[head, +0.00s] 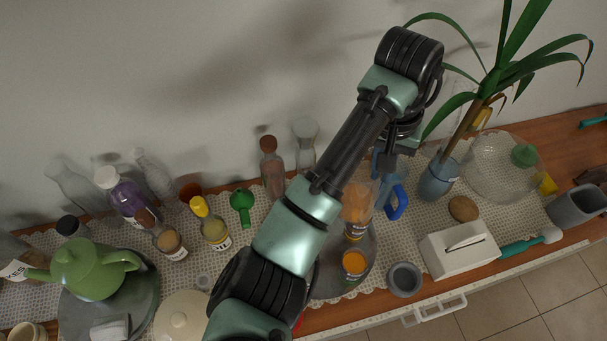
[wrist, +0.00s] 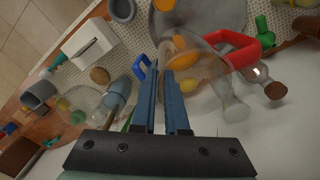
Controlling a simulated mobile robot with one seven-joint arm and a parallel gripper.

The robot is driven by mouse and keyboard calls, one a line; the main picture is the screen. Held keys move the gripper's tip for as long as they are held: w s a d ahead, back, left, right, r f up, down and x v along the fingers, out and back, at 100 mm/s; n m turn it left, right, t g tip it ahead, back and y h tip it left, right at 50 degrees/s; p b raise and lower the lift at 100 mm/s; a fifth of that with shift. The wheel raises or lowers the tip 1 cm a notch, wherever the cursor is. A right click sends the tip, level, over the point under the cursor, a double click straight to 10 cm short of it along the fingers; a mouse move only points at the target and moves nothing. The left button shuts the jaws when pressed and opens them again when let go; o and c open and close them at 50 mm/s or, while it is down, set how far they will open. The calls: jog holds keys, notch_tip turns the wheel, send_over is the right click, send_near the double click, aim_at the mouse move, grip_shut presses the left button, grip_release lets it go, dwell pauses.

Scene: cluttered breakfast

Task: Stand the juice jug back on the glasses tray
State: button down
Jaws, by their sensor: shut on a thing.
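The juice jug (head: 358,198) is clear with orange juice inside. It shows in the wrist view too (wrist: 188,62), partly behind my fingers. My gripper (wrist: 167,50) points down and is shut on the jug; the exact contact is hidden. A blue handle loop (head: 397,204) stands out to the right of the jug in the head view. A red handle (wrist: 240,50) shows at right in the wrist view; I cannot tell which handle is the jug's. The round grey glasses tray (head: 330,282) lies under or behind the jug. I cannot tell whether the jug touches it.
An orange juice glass (head: 354,264) stands on the tray. A grey cup (head: 404,279), a white tissue box (head: 459,252) and a blue plant vase (head: 437,178) are to the right. Bottles and a green teapot (head: 88,267) crowd the left. My arm covers the middle.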

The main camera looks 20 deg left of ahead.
jog(key=s+a+r+m, duration=0.3)
jog(key=a+r+m, duration=0.4)
jog(key=a+r, duration=0.55)
notch_tip(320, 180, down, 29)
jog(key=a+b, duration=0.2)
jog(key=b, duration=0.2)
jog(key=shift+w+g+y+b, duration=0.15)
jog(key=shift+g+y+b, duration=0.15)
jog(key=shift+y+b, duration=0.1)
jog(key=shift+f, duration=0.15)
jog(key=c, duration=1)
grip_release()
jog(key=shift+o, duration=0.3)
